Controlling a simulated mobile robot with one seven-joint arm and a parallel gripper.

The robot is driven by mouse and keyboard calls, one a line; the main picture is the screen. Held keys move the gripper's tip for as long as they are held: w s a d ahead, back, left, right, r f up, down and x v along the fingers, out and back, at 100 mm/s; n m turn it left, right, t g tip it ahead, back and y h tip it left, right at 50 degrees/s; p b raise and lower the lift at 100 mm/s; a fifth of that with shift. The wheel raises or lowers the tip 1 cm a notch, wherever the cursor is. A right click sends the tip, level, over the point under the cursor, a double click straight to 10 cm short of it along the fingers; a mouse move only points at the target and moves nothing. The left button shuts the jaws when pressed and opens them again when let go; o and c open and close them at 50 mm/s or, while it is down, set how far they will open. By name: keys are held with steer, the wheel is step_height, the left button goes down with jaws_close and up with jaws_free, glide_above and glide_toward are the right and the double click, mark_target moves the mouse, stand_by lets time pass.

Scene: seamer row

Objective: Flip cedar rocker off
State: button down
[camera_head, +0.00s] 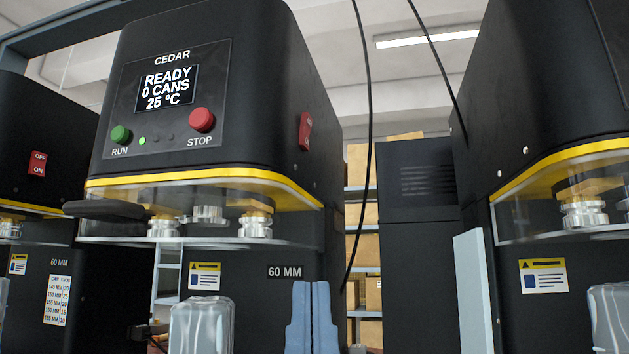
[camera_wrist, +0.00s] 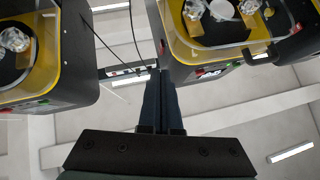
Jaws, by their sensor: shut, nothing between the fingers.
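The CEDAR machine (camera_head: 265,80) is a black seamer with a lit display reading READY, 0 CANS, 25 °C. Its red rocker (camera_head: 305,131) sits on the right side face, seen at a steep angle, so I cannot tell its position. My gripper (camera_head: 313,287) is shut and empty, with blue-grey fingers pointing up, below and apart from the rocker in the head view. The fingers also show in the wrist view (camera_wrist: 160,76), close to a machine's edge in the picture. I cannot make out the rocker clearly there.
The CEDAR front has a green RUN button (camera_head: 121,134) and a red STOP button (camera_head: 202,120). A left machine carries another OFF/ON rocker (camera_head: 38,164). A right machine (camera_head: 545,80) stands across a gap where a black cable (camera_head: 368,130) hangs.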

mark_target(307, 132)
steer(key=w+d+r+m+g+y+p, duration=0.2)
steer(key=w+d+r+g+p, duration=0.3)
steer(key=p, duration=1)
steer(key=w+r+m+g+y+p, duration=0.1)
steer(key=w+m+g+y+p, duration=0.15)
steer(key=w+p, duration=0.9)
steer(key=s+d+r+m+g+y+p, duration=0.3)
steer(key=s+d+r+m+p, duration=0.3)
steer(key=p, duration=3)
steer(key=shift+s+r+m+y, duration=0.75)
steer(key=shift+s+r+m, duration=0.5)
steer(key=shift+s+r, duration=2.05)
steer(key=shift+w+r, duration=0.35)
steer(key=shift+w, duration=0.05)
steer(key=s+a+p+x, duration=0.1)
steer(key=p+x, duration=0.5)
steer(key=x, duration=0.6)
steer(key=shift+w+a+r+p, duration=0.2)
steer(key=shift+a+p, duration=0.15)
steer(key=shift+a, duration=0.5)
